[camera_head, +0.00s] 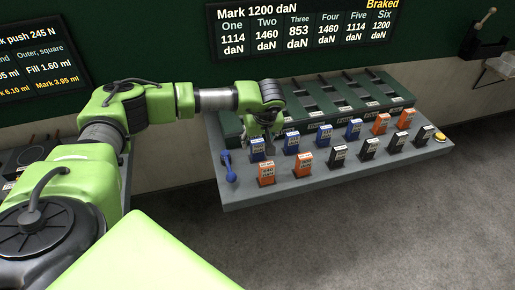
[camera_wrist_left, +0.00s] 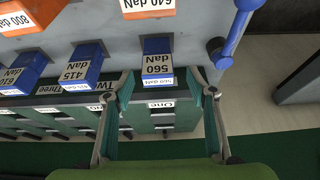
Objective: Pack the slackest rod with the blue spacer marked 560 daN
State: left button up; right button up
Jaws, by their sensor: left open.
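The blue spacer marked 560 daN (camera_wrist_left: 157,66) stands on the grey shelf, in front of the station labelled One. It also shows in the head view (camera_head: 257,150). My left gripper (camera_wrist_left: 162,78) is open, with one finger on each side of this spacer; contact cannot be told. In the head view my left gripper (camera_head: 262,133) hangs over the left end of the shelf. The wall board (camera_head: 300,32) gives rod Three 853 daN, the lowest value, against a mark of 1200 daN. Station Three's label (camera_wrist_left: 48,90) shows in the left wrist view. My right gripper is out of view.
Blue spacers marked 415 daN (camera_wrist_left: 80,68) and 610 daN (camera_wrist_left: 22,72) stand beside it. Orange spacers (camera_head: 266,173) and black spacers (camera_head: 338,155) share the grey shelf (camera_head: 300,190). A blue handle (camera_head: 229,168) stands at the left end, a yellow button (camera_head: 440,137) at the right.

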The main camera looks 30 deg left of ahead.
aim_at(258, 142)
pick_arm(q)
jog(key=p+x, duration=0.1)
jog(key=x, duration=0.2)
jog(key=shift+w+f, duration=0.15)
jog(key=shift+f, duration=0.1)
jog(key=shift+w+a+f, duration=0.15)
jog(key=shift+f, duration=0.3)
jog(key=c, duration=1.3)
jog(key=shift+c, duration=0.2)
jog(key=shift+r, duration=0.1)
